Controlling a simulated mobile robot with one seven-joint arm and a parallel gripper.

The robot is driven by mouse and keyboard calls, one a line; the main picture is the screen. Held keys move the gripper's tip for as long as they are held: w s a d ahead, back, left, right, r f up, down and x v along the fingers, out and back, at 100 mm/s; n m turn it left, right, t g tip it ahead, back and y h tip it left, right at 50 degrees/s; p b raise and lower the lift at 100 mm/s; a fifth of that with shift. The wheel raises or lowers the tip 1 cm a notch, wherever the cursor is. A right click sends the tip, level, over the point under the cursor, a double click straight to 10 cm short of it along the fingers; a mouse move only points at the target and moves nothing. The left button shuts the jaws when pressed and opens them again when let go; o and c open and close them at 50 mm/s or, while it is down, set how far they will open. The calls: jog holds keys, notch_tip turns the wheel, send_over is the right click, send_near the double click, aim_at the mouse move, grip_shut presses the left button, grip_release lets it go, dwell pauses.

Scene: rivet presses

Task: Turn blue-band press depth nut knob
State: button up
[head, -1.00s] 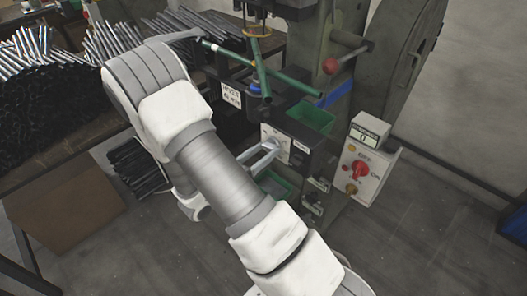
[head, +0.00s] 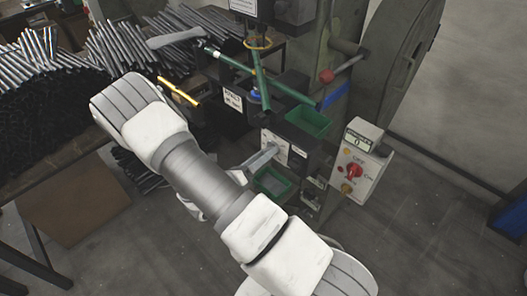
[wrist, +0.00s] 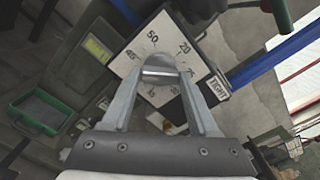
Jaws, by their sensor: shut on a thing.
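The blue-band press (head: 318,60) stands at the centre right in the head view, with its blue band (head: 335,95) on the column; the band also crosses the wrist view (wrist: 275,57). Its white dial plate (head: 274,147) carries printed numbers, clear in the wrist view (wrist: 150,40). The round silver depth nut knob (wrist: 159,68) sits at the middle of this plate. My gripper (head: 272,153) reaches the plate from the lower left. In the wrist view my gripper (wrist: 160,73) has its fingertips on both sides of the knob, shut on it. The finger-side part of the knob is partly hidden.
Green trays (head: 308,118) and (head: 273,184) sit above and below the dial. A control box (head: 356,165) with a red knob stands to the right. A red-ended lever (head: 327,76) and green bars are above. Metal rods (head: 60,90) pile at the left.

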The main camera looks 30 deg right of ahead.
dwell(0.4)
jog(key=o, duration=1.4)
jog(key=p+v, duration=0.1)
jog(key=v, duration=1.6)
jog(key=shift+s+a, duration=0.1)
jog(key=shift+a, duration=0.15)
jog(key=s+d+r+m+y+p, duration=0.1)
jog(key=s+r+m+y+p, duration=0.2)
jog(key=r+m, duration=0.7)
jog(key=s+d+r+m+y+p, duration=0.2)
jog(key=r+m+y, duration=0.6)
jog(key=r, duration=0.8)
jog(key=s+d+r+m+y+p, duration=0.2)
jog(key=s+r+m+y+p, duration=0.4)
jog(key=r+m, duration=0.6)
jog(key=shift+s+r+m+g, duration=0.3)
jog(key=shift+s+r, duration=0.25)
jog(key=shift+r, duration=0.05)
